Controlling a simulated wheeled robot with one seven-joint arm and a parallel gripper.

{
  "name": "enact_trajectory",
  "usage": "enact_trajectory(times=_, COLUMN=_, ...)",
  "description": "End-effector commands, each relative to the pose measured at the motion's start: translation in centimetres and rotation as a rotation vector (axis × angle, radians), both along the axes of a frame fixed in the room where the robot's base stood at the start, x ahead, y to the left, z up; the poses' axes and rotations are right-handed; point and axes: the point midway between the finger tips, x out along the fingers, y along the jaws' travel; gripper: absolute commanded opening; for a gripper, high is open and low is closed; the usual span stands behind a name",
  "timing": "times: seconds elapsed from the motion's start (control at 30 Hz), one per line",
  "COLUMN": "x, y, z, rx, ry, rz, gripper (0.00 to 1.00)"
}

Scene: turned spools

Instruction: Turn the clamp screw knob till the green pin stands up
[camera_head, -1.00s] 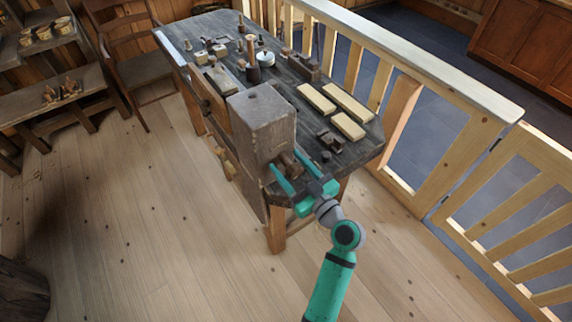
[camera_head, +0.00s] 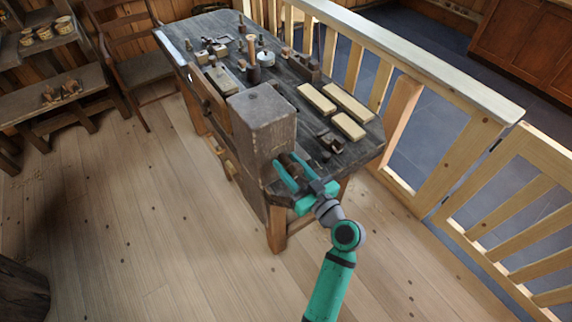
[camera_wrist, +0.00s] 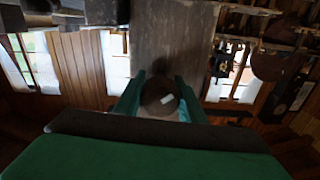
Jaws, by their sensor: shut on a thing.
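The clamp screw knob (camera_head: 289,166) is a dark brown turned piece at the front end of the workbench, beside the big wooden block (camera_head: 262,118). My gripper (camera_head: 287,161) reaches it from the front right and is shut on it, one teal finger on each side. In the wrist view the knob (camera_wrist: 158,101) shows end-on as a round brown face with a small pale mark, between the two fingers (camera_wrist: 160,82). I cannot make out a green pin in either view.
The dark workbench (camera_head: 355,158) carries pale wooden bars (camera_head: 348,103), small tools and a white round piece (camera_head: 266,58). A wooden railing (camera_head: 400,55) runs along its right side.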

Motion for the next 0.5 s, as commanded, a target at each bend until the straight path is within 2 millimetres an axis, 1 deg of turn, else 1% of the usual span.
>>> enact_trajectory(times=0.03, x=-0.16, y=0.28, z=-0.11, rx=0.030, ry=0.025, rz=0.008, gripper=0.14)
enact_trajectory(times=0.5, x=-0.26, y=0.26, z=-0.12, rx=0.385, ry=0.284, rz=0.007, gripper=0.14)
